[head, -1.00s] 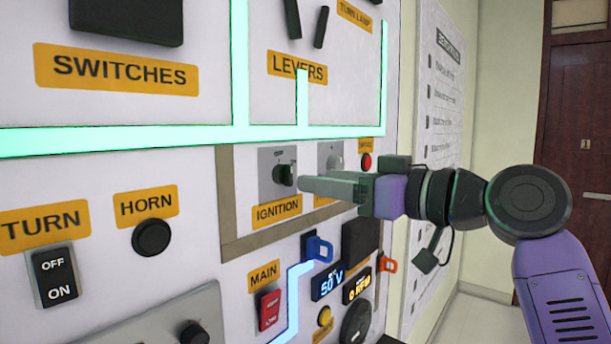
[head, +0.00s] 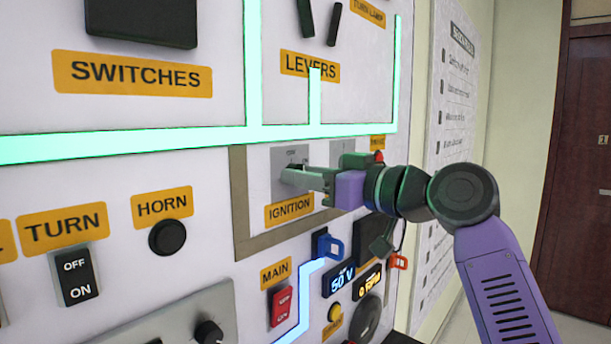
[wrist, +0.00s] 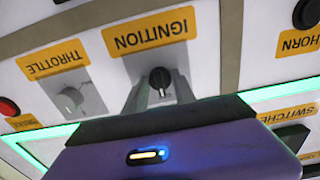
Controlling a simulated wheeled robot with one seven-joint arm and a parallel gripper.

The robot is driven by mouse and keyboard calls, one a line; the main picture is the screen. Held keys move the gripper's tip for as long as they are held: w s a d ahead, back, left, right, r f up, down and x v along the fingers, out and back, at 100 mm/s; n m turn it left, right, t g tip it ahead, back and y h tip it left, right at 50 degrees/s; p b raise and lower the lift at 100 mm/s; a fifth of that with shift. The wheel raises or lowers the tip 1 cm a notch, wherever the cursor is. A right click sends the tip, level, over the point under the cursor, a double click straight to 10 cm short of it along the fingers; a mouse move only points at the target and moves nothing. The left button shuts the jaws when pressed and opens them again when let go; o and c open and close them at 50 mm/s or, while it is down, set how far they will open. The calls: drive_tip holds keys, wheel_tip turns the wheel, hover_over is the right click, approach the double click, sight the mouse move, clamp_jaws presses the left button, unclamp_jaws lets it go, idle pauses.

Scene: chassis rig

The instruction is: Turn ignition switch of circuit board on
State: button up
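The ignition switch is a black rotary knob (wrist: 160,80) on a grey plate (head: 281,158), above the yellow IGNITION label (head: 289,211). My gripper (head: 290,177) is right at the knob, its fingers covering most of it in the head view. In the upside-down wrist view, the two grey fingers stand on either side of the knob, with a gap showing to each. The gripper looks open around the knob, not closed on it. The white circuit board (head: 120,170) carries the switch. The knob's exact contact depth with the fingers is hard to tell.
A throttle knob (wrist: 70,99) sits beside the ignition switch. A red button (head: 379,156) is close above my wrist. Below are a blue plug (head: 327,245), a red MAIN switch (head: 281,307) and displays. The horn button (head: 167,237) is to the left.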

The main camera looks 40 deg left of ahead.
clamp_jaws()
drive_tip(key=shift+r+m+p, duration=0.1)
drive_tip(key=shift+m+p, duration=0.25)
drive_tip(key=shift+m, duration=0.05)
drive_tip(key=shift+m+p, duration=4.55)
drive_tip(key=shift+m, duration=1.05)
drive_tip(key=shift+w, duration=0.1)
drive_tip(key=o, duration=0.7)
unclamp_jaws()
